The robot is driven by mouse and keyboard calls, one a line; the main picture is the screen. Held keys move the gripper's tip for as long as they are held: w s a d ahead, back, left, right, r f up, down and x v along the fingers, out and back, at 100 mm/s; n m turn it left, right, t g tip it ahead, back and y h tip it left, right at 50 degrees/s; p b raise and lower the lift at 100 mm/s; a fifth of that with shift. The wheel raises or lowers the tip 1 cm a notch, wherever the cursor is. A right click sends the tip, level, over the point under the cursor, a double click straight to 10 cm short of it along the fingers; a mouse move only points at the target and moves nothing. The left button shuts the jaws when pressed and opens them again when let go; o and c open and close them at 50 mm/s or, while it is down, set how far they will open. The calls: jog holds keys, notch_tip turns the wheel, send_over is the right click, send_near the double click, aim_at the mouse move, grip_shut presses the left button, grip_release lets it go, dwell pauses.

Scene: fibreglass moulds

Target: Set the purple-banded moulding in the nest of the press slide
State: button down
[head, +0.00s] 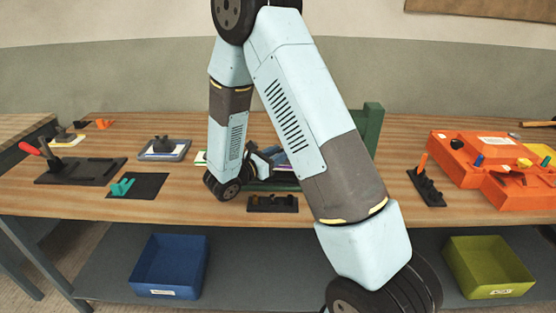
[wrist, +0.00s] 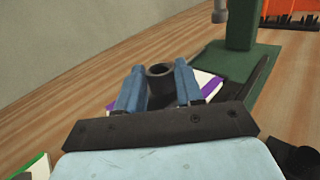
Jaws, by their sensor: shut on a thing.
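The purple-banded moulding is a pale plate (wrist: 205,83) with a purple edge and a dark round boss (wrist: 160,72) in the wrist view. My gripper (wrist: 160,88) has its blue fingers shut on either side of the boss. In the head view my gripper (head: 262,163) is low behind the table's front, and my arm hides most of the moulding. The green press (wrist: 240,25) rises just beyond the moulding; its post also shows in the head view (head: 373,130). A dark rail (wrist: 261,76) lies along its green base. The nest is hidden, and I cannot tell whether the moulding touches anything below.
A green-edged plate (wrist: 32,168) lies at the lower left of the wrist view. A grey tray (head: 183,152), a black toggle-clamp plate (head: 80,171) and a dark mat (head: 150,188) lie left. A black fixture (head: 272,204) is in front, an orange mould (head: 470,178) at right.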

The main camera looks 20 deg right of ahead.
jog(key=shift+f, duration=1)
jog(key=c, duration=0.7)
grip_release()
jog(key=shift+f, duration=0.15)
jog(key=v, duration=1.2)
jog(key=shift+a+f, duration=0.2)
jog(key=shift+a, duration=0.05)
jog(key=shift+s+a, duration=0.35)
jog(key=shift+a, duration=0.25)
jog(key=shift+r, duration=0.1)
